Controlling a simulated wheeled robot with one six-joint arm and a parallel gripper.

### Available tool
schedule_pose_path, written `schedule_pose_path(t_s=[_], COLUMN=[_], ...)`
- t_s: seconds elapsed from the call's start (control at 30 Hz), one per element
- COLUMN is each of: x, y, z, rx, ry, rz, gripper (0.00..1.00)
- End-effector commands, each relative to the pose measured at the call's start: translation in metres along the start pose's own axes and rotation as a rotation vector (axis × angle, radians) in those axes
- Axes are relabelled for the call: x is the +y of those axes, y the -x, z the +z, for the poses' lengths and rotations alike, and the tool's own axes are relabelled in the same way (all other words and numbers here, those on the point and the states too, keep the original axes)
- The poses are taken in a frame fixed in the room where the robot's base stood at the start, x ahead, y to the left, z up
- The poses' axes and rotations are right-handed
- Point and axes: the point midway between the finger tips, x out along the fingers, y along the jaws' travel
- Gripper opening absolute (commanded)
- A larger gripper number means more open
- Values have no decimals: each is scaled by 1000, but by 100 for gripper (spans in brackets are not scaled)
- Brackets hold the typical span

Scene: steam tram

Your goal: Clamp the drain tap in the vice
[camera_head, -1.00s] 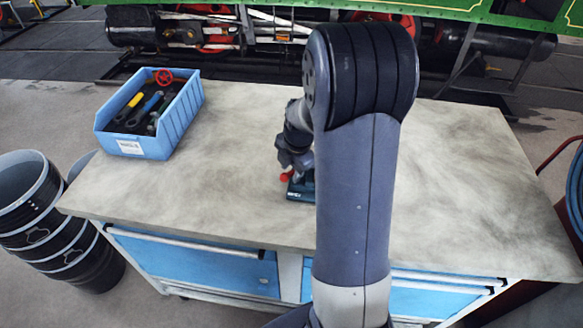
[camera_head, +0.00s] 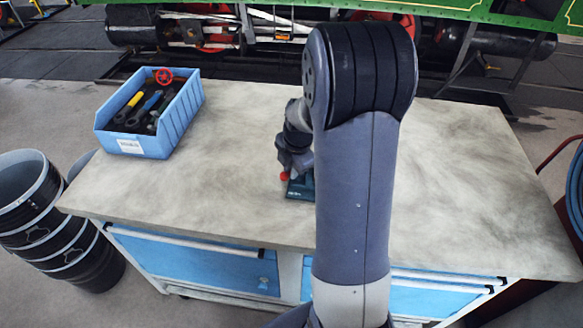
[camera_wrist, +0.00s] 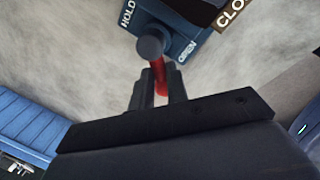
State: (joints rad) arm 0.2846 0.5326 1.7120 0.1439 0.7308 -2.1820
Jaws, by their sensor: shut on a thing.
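The vice (camera_head: 298,189) is a small dark teal block on the bench, partly hidden by my arm in the head view. In the wrist view its body (camera_wrist: 170,28) carries the words HOLD, OPEN and part of a third label. A red lever (camera_wrist: 160,78) with a round grey end (camera_wrist: 150,47) is beside the OPEN label. My gripper (camera_wrist: 160,88) is shut on the red lever, with its fingers on either side. In the head view my gripper (camera_head: 291,160) is at the vice's left side. I cannot make out the drain tap or the vice jaws.
A blue bin (camera_head: 152,142) with tools and a red handwheel (camera_head: 163,77) stands at the bench's left. The worktop (camera_head: 450,190) is otherwise clear. Black buckets (camera_head: 50,215) stand on the floor at left. A blue hose reel (camera_head: 575,190) is at right.

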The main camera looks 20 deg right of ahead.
Motion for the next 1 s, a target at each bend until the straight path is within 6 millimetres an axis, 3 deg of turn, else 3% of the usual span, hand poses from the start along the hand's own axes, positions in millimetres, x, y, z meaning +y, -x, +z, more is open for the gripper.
schedule_pose_path(t_s=[0.37,1.0], x=[6,24], y=[-2,-5], z=[0,5], rx=[-32,-147], ry=[-150,-732], rz=[2,2], gripper=[0,0])
